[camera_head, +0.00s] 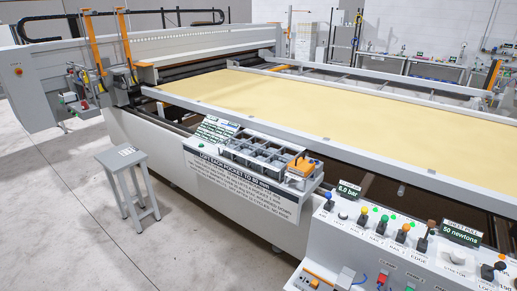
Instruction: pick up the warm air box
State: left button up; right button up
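No thing in view carries a label I can read as warm air box. A small orange box (302,167) with a dark part on top sits at the right end of a grey pocketed tray (236,157) on the near side of the machine; I cannot tell if it is the warm air box. Neither of my grippers is in view, and nothing is seen being held.
A control console (385,240) with coloured levers fills the lower right. A grey stool (129,184) stands on the floor at left. A long quilting bed with yellow fabric (330,105) runs behind the tray. The floor (60,220) at lower left is clear.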

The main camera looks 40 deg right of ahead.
aim_at(299, 166)
jog(key=z, duration=0.75)
jog(key=i, duration=1.95)
jog(key=z, duration=1)
